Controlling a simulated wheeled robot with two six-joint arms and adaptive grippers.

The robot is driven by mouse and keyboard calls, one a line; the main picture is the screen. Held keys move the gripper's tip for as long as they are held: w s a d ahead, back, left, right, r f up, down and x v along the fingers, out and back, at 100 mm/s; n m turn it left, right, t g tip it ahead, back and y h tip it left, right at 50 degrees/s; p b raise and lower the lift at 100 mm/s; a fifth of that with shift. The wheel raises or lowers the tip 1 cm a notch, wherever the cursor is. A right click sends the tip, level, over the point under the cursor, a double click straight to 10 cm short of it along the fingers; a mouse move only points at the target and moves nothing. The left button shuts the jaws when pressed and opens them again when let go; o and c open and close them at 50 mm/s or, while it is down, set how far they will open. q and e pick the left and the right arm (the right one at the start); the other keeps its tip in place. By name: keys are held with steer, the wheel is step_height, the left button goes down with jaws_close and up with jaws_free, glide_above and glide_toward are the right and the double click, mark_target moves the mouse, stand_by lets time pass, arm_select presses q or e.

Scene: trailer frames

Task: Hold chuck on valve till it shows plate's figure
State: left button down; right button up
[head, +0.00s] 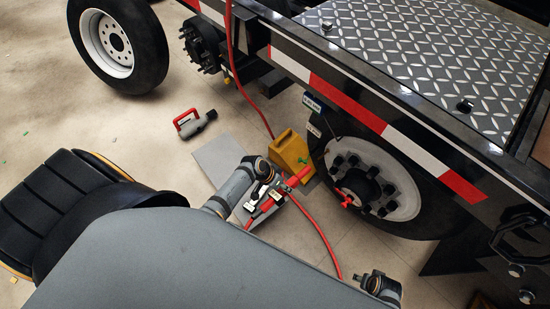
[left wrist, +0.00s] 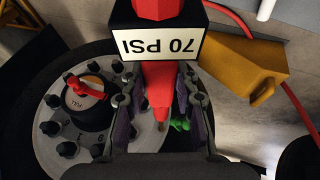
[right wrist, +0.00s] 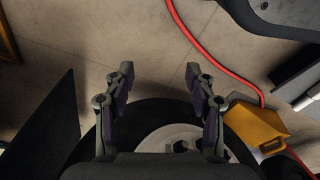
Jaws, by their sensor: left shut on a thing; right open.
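My left gripper (left wrist: 158,85) is shut on a red inflator chuck (left wrist: 157,92). A white readout (left wrist: 157,47) above it reads 70 PSI, upside down in the left wrist view. The chuck's brass-coloured tip points toward the wheel side, beside a small green piece (left wrist: 181,124). I cannot tell whether the tip sits on the valve. In the head view the chuck (head: 299,177) is left of the mounted wheel (head: 402,196). A small blue-and-white plate (head: 312,103) hangs under the trailer rail; its figure is too small to read. My right gripper (right wrist: 158,78) is open and empty.
Red hose (head: 321,235) runs from the inflator, and another stretch hangs from the trailer.

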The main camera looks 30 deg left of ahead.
mark_target(294, 178)
arm_select(q)
steer(key=b, duration=0.3)
steer(key=shift+w+d+f+b, duration=0.1)
steer(key=shift+w+f+b, duration=0.15)
steer(key=shift+w+b, duration=0.1)
steer(key=shift+r, duration=0.3)
arm_select(e)
steer(key=f, duration=0.2)
steer(key=s+f, duration=0.1)
steer(key=f, duration=0.2)
steer(key=shift+s+d+f, duration=0.15)
steer(key=shift+d+f, duration=0.15)
steer(key=shift+f, duration=0.05)
arm_select(q)
steer(key=shift+p, duration=0.5)
steer(key=shift+w+d+b, duration=0.2)
steer(key=shift+w+b, duration=0.15)
steer(key=shift+w, duration=0.15)
steer(key=shift+w+d+b, duration=0.2)
steer(key=shift+w+d, duration=0.1)
steer(key=shift+w, duration=0.55)
steer(key=shift+w+d+b, duration=0.2)
steer(key=shift+w+d, duration=0.1)
steer(key=shift+w, duration=0.5)
arm_select(e)
steer(key=shift+w+a+r, duration=0.3)
steer(key=shift+w+r, duration=0.45)
steer(key=shift+r, duration=0.15)
